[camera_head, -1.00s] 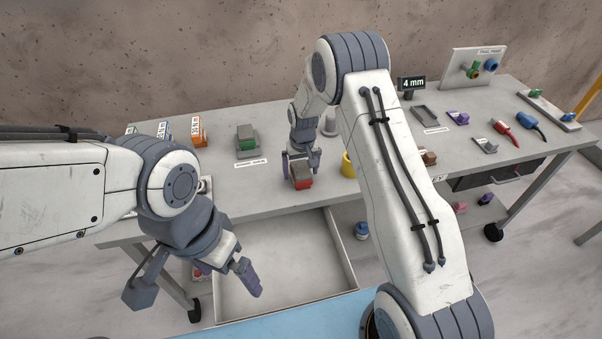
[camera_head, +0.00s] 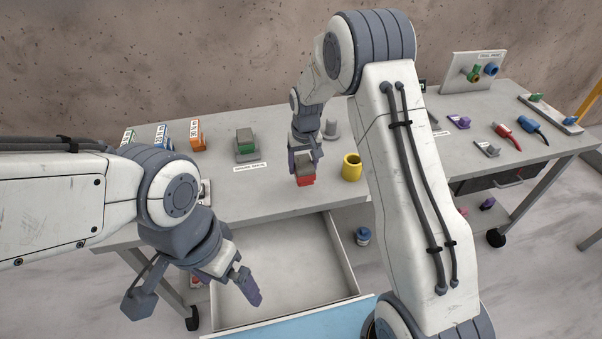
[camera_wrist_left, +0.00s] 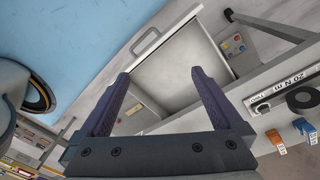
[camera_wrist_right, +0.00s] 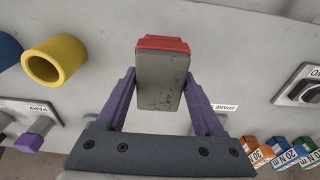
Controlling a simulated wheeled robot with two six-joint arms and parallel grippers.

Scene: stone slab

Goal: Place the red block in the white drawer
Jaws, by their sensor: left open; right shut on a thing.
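The red block (camera_head: 306,181) has a grey upper part and is at the front of the table, behind the drawer. My right gripper (camera_head: 305,160) is shut on it. In the right wrist view the block's red end (camera_wrist_right: 163,44) points away from the fingers, and the grey part is between them; I cannot tell whether it touches the table. The white drawer (camera_head: 345,255) is pulled out below the table front and looks empty. My left gripper (camera_head: 246,287) is open and empty above the drawer; its fingers also show in the left wrist view (camera_wrist_left: 165,98).
A yellow cup (camera_head: 351,168) stands just right of the block. A green and grey block (camera_head: 246,143) sits on a holder at the back left, near several small coloured boxes (camera_head: 197,134). My right arm covers part of the table's right side.

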